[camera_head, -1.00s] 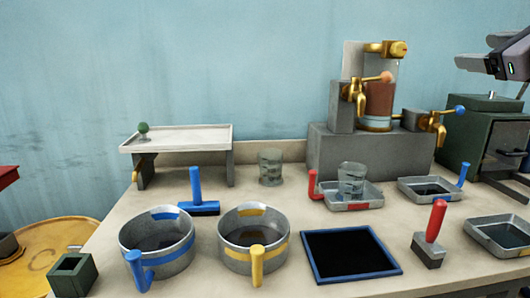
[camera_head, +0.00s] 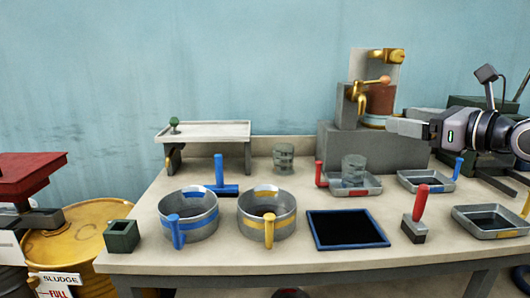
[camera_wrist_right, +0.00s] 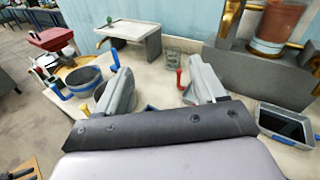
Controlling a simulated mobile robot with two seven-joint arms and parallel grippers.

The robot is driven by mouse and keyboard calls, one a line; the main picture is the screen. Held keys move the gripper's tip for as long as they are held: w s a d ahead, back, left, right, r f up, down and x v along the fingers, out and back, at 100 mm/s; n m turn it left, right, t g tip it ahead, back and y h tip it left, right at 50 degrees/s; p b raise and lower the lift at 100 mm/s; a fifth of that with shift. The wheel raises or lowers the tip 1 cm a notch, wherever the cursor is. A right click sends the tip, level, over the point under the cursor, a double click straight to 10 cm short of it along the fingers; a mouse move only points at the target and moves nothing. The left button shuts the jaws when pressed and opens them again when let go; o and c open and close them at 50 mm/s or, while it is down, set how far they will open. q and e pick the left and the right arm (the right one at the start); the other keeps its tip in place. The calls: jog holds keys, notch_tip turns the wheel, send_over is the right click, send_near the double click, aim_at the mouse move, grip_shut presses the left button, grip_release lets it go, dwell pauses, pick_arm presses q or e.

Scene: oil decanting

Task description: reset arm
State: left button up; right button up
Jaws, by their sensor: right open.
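My right gripper (camera_head: 392,128) comes in from the right in the head view, in front of the decanting apparatus (camera_head: 378,101) and above the table (camera_head: 285,248). Its two fingers stand apart with nothing between them in the right wrist view (camera_wrist_right: 160,82). The gripper is clear of the table top and its vessels. My left gripper is not in view.
Under the gripper stand a grey block (camera_head: 345,150), a red-handled tray holding a glass beaker (camera_head: 353,170), and a blue-handled tray (camera_head: 425,182). Two pots (camera_head: 190,215) (camera_head: 267,213) stand left of a blue-edged black mat (camera_head: 347,229). A yellow drum (camera_head: 85,240) is at far left.

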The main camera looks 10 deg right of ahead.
jog(key=s+a+f+m+y+p, duration=0.3)
jog(key=a+f+m+y, duration=0.3)
jog(key=a+f+m, duration=0.5)
jog(key=s+f+m+h+p, duration=0.1)
jog(key=s+f+m+h, duration=0.2)
jog(key=f+m, duration=0.4)
jog(key=s+f+m+t+h+p, duration=0.1)
jog(key=s+f+m+h, duration=0.25)
jog(key=f+m, duration=0.35)
jog(key=s+f+m+h+p, duration=0.2)
jog(key=s+f+m+h, duration=0.1)
jog(key=f+m, duration=0.45)
jog(key=s+a+f+m+g, duration=0.2)
jog(key=s+f+m+g, duration=0.1)
jog(key=s+f, duration=0.3)
jog(key=s+a+f+m+g+h+p, duration=0.1)
jog(key=s+a+f+m+g, duration=0.1)
jog(key=s+f+m, duration=0.3)
jog(key=s+f+g, duration=0.1)
jog(key=s, duration=0.2)
jog(key=shift+s+a, duration=0.2)
